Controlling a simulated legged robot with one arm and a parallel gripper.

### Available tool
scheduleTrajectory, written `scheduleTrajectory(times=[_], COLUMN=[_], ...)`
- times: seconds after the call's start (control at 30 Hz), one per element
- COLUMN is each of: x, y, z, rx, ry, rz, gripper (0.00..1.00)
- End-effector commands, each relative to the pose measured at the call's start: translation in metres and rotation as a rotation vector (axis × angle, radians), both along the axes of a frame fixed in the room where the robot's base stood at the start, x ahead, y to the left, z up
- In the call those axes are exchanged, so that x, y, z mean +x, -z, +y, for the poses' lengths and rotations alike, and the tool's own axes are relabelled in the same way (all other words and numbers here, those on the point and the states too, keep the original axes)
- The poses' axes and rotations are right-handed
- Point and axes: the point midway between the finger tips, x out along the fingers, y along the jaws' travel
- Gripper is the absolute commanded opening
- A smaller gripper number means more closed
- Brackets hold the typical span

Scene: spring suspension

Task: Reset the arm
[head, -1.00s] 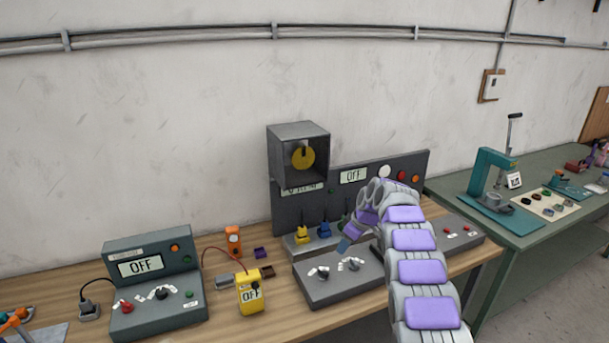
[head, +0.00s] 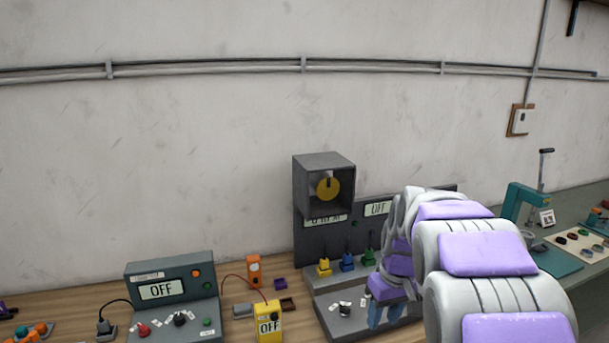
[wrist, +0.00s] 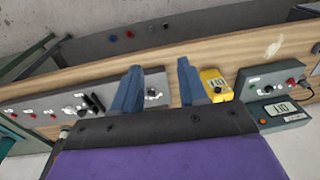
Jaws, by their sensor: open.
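My arm, grey with purple pads, reaches in from the lower right of the head view. My gripper (head: 388,316) hangs at its end, in front of the large grey test panel (head: 319,243), with its blue fingers partly cut off or hidden by the arm. In the wrist view the two blue fingers of my gripper (wrist: 158,90) stand apart with nothing between them. The panel's control base (wrist: 158,85) lies beyond the fingers there. The yellow meter (head: 270,322) is left of my gripper and also shows in the wrist view (wrist: 213,86).
A grey box with a yellow disc (head: 325,184) sits atop the panel. A grey console reading OFF (head: 165,283) stands at left. Yellow, blue and green clips (head: 347,262) stand near my gripper. A green bench with a teal press (head: 522,203) is at right.

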Motion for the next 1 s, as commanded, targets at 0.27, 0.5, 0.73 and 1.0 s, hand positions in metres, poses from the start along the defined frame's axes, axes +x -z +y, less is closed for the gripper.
scheduleTrajectory(times=[0.27, 0.5, 0.73, 1.0], x=[-0.103, -0.195, -0.280, -0.341], y=[-0.006, 0.005, 0.025, 0.047], z=[0.014, 0.024, 0.029, 0.030], rx=[-0.023, -0.049, -0.076, -0.104], ry=[0.114, 0.198, 0.261, 0.300], rz=[0.067, 0.126, 0.171, 0.206], gripper=[0.43, 0.43, 0.43, 0.43])
